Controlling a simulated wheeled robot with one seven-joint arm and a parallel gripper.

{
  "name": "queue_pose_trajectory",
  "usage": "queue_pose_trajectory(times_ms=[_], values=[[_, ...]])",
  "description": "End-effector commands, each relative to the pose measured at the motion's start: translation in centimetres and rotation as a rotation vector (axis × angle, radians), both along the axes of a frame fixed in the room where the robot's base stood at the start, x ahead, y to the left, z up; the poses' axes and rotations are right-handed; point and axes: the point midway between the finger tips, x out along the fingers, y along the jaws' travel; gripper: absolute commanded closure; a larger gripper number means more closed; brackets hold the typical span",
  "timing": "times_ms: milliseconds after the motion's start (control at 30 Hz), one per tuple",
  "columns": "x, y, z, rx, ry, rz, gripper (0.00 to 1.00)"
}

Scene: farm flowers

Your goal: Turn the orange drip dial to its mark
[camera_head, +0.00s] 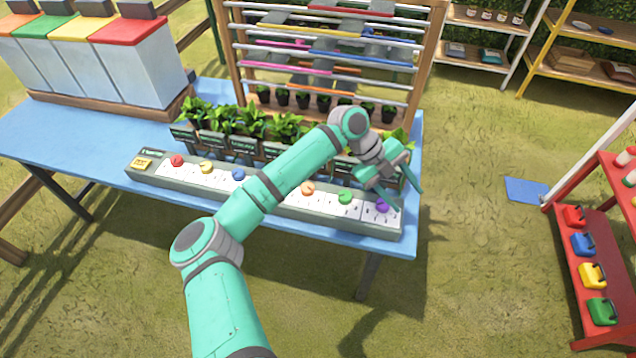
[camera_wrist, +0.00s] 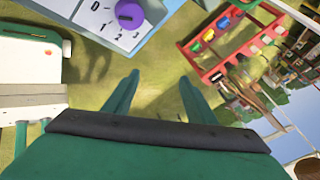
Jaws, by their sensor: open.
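The orange dial (camera_head: 308,188) sits on the long grey drip panel (camera_head: 228,190) along the front of the blue table, right of where my arm crosses it. Its mark and pointer are too small to read. My gripper (camera_head: 405,198) is open and empty, at the panel's right end near the purple dial (camera_head: 382,206), to the right of the orange dial. In the wrist view my gripper's fingers (camera_wrist: 158,95) are spread with nothing between them. The purple dial (camera_wrist: 129,14) shows there at the top with printed numbers beside it; the orange dial is not in that view.
Red (camera_head: 177,161), yellow (camera_head: 206,167), blue (camera_head: 238,174) and green dials (camera_head: 345,197) share the panel. Potted plants (camera_head: 245,125) with dark signs stand right behind it. A wooden rack (camera_head: 235,60) with coloured bars rises behind.

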Motion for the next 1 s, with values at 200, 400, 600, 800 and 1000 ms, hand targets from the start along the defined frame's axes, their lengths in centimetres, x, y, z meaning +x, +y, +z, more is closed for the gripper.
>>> queue_pose_trajectory(times_ms=[200,400,600,800,1000], values=[[7.0,12.8,-0.2,0.406,-0.082,0.159,0.49],[10.3,21.4,1.7,0.643,-0.127,0.284,0.49],[11.3,24.5,2.4,0.724,-0.141,0.333,0.49],[11.2,24.6,0.1,0.724,-0.139,0.334,0.49],[11.2,24.6,-3.6,0.722,-0.139,0.333,0.49]])
